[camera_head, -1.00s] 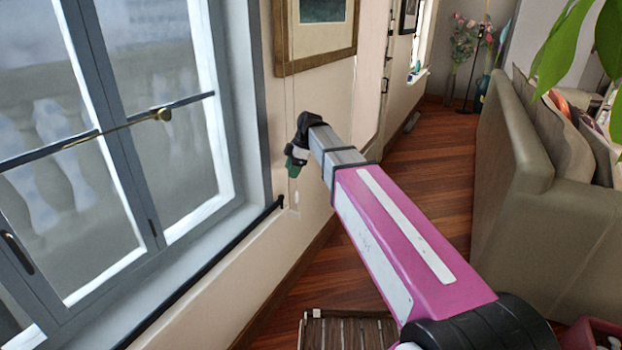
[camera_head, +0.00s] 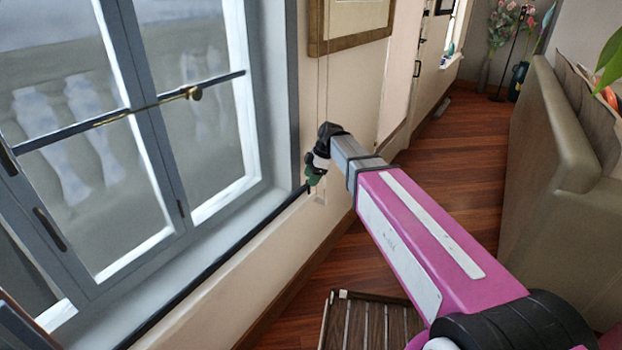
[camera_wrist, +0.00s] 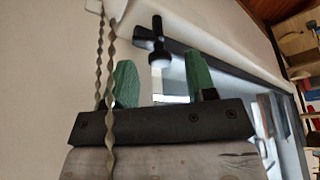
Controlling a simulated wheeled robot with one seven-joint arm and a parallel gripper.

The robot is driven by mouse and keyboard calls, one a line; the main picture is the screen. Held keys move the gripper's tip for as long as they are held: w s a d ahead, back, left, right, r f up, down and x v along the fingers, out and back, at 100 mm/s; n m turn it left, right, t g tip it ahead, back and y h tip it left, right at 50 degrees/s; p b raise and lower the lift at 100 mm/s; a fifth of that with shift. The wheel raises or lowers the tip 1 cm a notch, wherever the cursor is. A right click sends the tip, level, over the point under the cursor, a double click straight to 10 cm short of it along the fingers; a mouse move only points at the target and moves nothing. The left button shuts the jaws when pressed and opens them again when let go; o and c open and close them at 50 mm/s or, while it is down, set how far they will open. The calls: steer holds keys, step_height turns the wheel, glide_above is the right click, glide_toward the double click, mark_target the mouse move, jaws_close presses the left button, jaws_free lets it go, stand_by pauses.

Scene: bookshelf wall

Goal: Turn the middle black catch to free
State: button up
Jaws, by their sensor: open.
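In the head view, several dark elongated fittings sit on the blue-grey window frame: one at the far left (camera_head: 6,160), one lower on the left (camera_head: 48,230), and a small one at right (camera_head: 180,208). I cannot tell for sure which is the middle catch. My gripper (camera_head: 315,173) is at the end of my arm, right of the window, close to the cream wall and apart from these fittings. In the wrist view, my gripper (camera_wrist: 163,82) has its green fingertips spread, with nothing held. A black knob-ended fitting (camera_wrist: 158,40) shows beyond, between the fingers.
A twisted cord (camera_wrist: 109,100) hangs close by the left finger. A brass-knobbed bar (camera_head: 193,93) crosses the window. A dark rail (camera_head: 220,262) runs below it. A slatted wooden item (camera_head: 368,322) lies on the floor; a sofa (camera_head: 560,190) stands right. Wood floor between is clear.

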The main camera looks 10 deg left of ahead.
steer(key=shift+s+a+f, duration=0.1)
steer(key=shift+a+f, duration=0.05)
steer(key=shift+f, duration=0.25)
steer(key=c, duration=0.9)
steer(key=shift+s+m+t, duration=0.15)
steer(key=shift+m+t, duration=0.35)
steer(key=shift+m, duration=0.7)
steer(key=shift+m+t, duration=0.4)
steer(key=shift+m, duration=0.8)
steer(key=o, duration=0.9)
steer(key=v, duration=1.1)
steer(key=shift+d+f, duration=0.15)
steer(key=shift+d, duration=0.1)
